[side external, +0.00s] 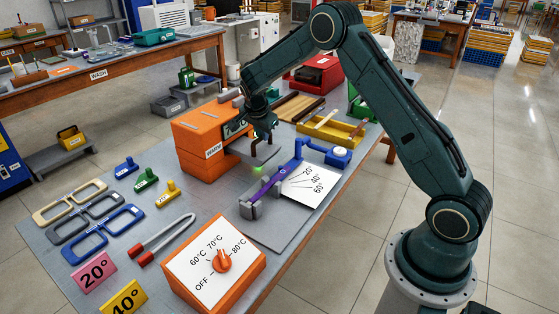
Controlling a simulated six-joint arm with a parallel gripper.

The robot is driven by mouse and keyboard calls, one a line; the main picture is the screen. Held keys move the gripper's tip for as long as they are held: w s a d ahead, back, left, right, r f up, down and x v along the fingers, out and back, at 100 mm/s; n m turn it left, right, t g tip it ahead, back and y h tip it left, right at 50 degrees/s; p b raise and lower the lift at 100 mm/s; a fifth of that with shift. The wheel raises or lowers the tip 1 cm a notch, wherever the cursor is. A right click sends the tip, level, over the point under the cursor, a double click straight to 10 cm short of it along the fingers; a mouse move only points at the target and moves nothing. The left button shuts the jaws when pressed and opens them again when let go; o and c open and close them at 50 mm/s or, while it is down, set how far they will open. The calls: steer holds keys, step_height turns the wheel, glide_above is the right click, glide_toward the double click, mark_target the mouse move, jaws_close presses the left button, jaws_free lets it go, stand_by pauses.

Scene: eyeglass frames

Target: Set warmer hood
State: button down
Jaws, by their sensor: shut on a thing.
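The orange warmer (205,168) stands at the centre-left of the grey table, with a WARM label on its front. Its orange hood (198,124) is the upper block, above a gap that opens to the right. My gripper (262,136) is at the hood's right end, shut on what looks like a dark part of the hood. The exact contact is small and partly hidden by the gripper. A dark grey plate (256,152) lies just below the gripper, beside the warmer. The orange control box (214,262) at the front has a dial that appears to point near the 70–80°C marks.
A purple temple piece (268,188) lies in a blue and grey fixture beside an angle card (311,186). Eyeglass frames (108,232), small coloured clamps (146,180) and red-tipped tongs (163,240) lie at left. A yellow tray (330,128) and red case (316,75) stand behind.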

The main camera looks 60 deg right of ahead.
steer(key=shift+s, duration=1.45)
steer(key=c, duration=1.4)
jaws_free()
steer(key=shift+r, duration=0.1)
steer(key=v, duration=1.3)
steer(key=shift+r, duration=0.35)
steer(key=shift+a, duration=0.15)
